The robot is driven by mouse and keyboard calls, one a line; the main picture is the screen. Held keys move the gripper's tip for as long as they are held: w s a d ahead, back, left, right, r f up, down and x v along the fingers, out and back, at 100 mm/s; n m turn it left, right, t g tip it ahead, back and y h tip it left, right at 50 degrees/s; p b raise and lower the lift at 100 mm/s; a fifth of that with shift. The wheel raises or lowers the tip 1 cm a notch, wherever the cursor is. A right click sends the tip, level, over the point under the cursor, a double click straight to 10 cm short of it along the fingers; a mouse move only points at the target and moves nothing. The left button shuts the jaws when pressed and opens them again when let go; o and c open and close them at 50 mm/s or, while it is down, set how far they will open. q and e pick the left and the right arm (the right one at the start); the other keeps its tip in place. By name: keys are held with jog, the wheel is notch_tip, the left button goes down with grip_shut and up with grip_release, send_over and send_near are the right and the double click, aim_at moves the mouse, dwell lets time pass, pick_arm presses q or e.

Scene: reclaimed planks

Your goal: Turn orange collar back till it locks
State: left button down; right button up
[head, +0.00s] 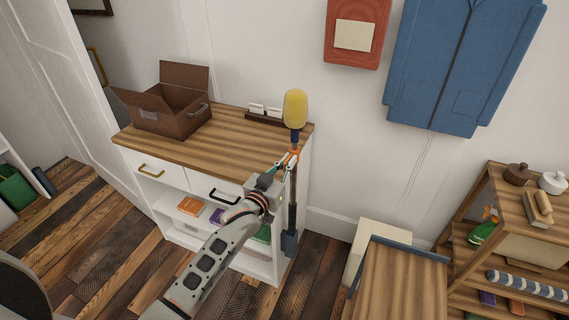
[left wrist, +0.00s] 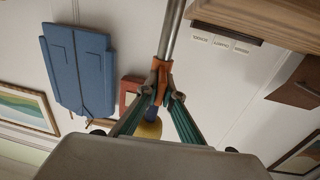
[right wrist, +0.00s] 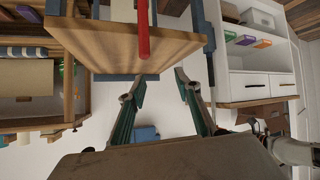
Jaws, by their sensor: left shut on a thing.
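The orange collar (head: 294,153) sits on an upright pole below a yellow head (head: 295,108), in front of the cabinet's right end. My left gripper (head: 285,164) is shut on the collar from the left. In the left wrist view its fingertips (left wrist: 161,92) press both sides of the collar (left wrist: 160,70), with the metal shaft (left wrist: 172,25) running up from it. The yellow head (left wrist: 150,129) is partly hidden behind the fingers. My right gripper (right wrist: 157,88) is open and empty in the right wrist view.
The white cabinet (head: 265,262) has a wooden top (head: 222,135) carrying a brown open box (head: 170,112). A small wooden table (head: 405,285) stands right of the pole; a shelf unit (head: 480,195) is farther right. A blue jacket (head: 455,65) hangs on the wall.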

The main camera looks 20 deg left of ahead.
pick_arm(q)
jog(key=shift+d+r+y, duration=0.15)
jog(key=shift+d+y, duration=0.05)
jog(key=shift+y, duration=0.1)
jog(key=shift+d+n+y, duration=0.1)
jog(key=shift+n+y, duration=0.4)
jog(key=shift+n, duration=0.1)
jog(key=c, duration=2.2)
grip_release()
jog(key=shift+s, duration=0.1)
jog(key=shift+s, duration=0.1)
